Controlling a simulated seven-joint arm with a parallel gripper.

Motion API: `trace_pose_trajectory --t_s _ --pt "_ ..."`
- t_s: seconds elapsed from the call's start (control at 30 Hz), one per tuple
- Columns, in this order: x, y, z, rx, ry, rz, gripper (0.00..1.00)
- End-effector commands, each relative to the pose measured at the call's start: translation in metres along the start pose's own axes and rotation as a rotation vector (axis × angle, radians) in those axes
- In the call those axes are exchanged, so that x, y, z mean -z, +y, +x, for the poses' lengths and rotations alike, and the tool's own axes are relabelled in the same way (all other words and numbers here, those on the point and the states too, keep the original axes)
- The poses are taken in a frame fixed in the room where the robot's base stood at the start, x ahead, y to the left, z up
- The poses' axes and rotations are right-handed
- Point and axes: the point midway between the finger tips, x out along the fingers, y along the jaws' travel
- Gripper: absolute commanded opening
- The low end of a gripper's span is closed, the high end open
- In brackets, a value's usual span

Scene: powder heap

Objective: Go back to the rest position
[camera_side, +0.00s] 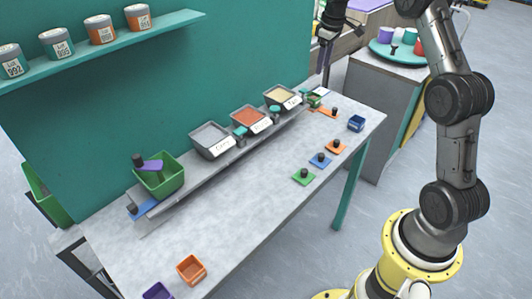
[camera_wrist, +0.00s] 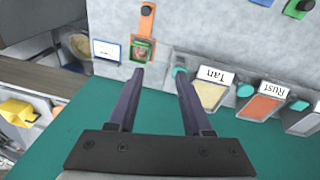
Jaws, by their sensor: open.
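My gripper shows in the wrist view (camera_wrist: 160,78) with its two dark fingers spread apart and nothing between them. In the side view my gripper (camera_side: 326,40) hangs at the top, above the far end of the workbench (camera_side: 230,215). The fingers point down at the bench, near a small green container (camera_wrist: 140,51) on an orange piece and the bin labelled Tan (camera_wrist: 210,94). No contact with the bench or its objects is visible. The far end of the fingers is hard to make out in the side view.
Powder bins in grey (camera_side: 210,139), rust (camera_side: 250,118) and tan (camera_side: 281,96) line the back. A green bin (camera_side: 168,186) holds a purple scoop. Orange (camera_side: 190,268) and blue (camera_side: 356,123) boxes stand on the bench. A shelf (camera_side: 100,48) holds several cans.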

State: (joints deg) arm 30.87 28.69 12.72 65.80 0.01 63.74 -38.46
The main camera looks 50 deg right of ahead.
Motion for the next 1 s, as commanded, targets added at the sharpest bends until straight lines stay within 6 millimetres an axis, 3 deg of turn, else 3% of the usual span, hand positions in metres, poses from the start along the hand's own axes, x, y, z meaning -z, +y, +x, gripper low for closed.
trace_pose_trajectory --t_s 0.03,0.2,0.37,0.5,0.6,0.73,0.87,1.0 --pt "0.007 -0.022 -0.033 -0.02 0.036 -0.039 0.5" --pt "0.002 -0.089 -0.109 -0.056 0.126 -0.11 0.5" --pt "-0.025 -0.15 -0.163 -0.072 0.206 -0.144 0.5" --pt "-0.063 -0.2 -0.194 -0.073 0.274 -0.155 0.5" --pt "-0.097 -0.231 -0.206 -0.066 0.321 -0.153 0.5" --pt "-0.145 -0.265 -0.209 -0.047 0.374 -0.136 0.5" --pt "-0.197 -0.292 -0.193 -0.016 0.411 -0.094 0.5" --pt "-0.24 -0.308 -0.162 0.019 0.409 -0.014 0.5"
